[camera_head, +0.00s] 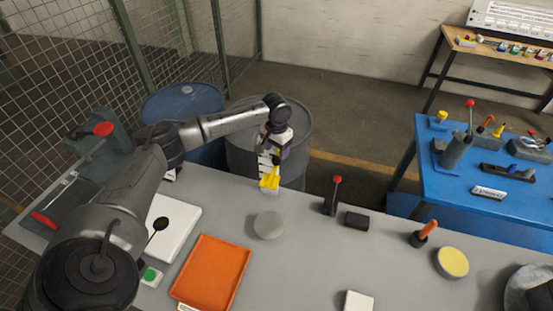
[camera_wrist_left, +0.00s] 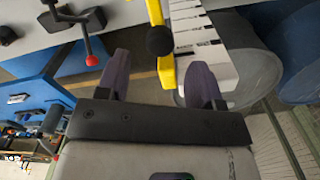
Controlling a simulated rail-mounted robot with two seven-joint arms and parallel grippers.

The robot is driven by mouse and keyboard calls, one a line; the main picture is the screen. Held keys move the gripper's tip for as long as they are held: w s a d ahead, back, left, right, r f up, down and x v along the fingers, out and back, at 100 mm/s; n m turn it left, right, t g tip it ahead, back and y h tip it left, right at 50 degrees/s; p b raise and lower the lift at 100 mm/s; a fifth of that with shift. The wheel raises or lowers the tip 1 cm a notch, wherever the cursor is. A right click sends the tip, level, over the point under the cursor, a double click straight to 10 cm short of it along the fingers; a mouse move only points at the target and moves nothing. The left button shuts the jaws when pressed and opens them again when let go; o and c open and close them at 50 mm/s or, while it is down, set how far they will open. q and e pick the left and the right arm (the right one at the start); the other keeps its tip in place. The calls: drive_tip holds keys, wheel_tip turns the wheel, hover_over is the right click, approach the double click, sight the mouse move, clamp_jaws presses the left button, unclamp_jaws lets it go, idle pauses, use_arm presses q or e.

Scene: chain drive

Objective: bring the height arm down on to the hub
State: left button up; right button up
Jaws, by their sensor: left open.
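A yellow height arm (camera_head: 270,181) shows at the table's back edge, beside a white post (camera_head: 264,160) with dark marks. In the left wrist view the yellow height arm (camera_wrist_left: 166,70) carries a black ball knob (camera_wrist_left: 159,40), with the marked white post (camera_wrist_left: 200,35) beside it. My left gripper (camera_head: 277,150) is above the yellow arm, and its lower part is hard to make out. In the left wrist view my left gripper (camera_wrist_left: 160,68) is open, with the knob just beyond and between its purple fingertips. A round grey disc (camera_head: 268,225), possibly the hub, lies in front of the post. My right gripper is not seen.
An orange tray (camera_head: 211,272) and a white plate (camera_head: 174,226) lie at the left of the grey table. A red-knobbed lever (camera_head: 332,196), a black block (camera_head: 356,220) and a yellow-topped disc (camera_head: 452,262) are to the right. Drums (camera_head: 238,150) stand behind the table.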

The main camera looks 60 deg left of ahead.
sight(276, 159)
use_arm(q)
drive_tip(key=shift+f, duration=2.65)
clamp_jaws()
drive_tip(key=shift+f, duration=0.1)
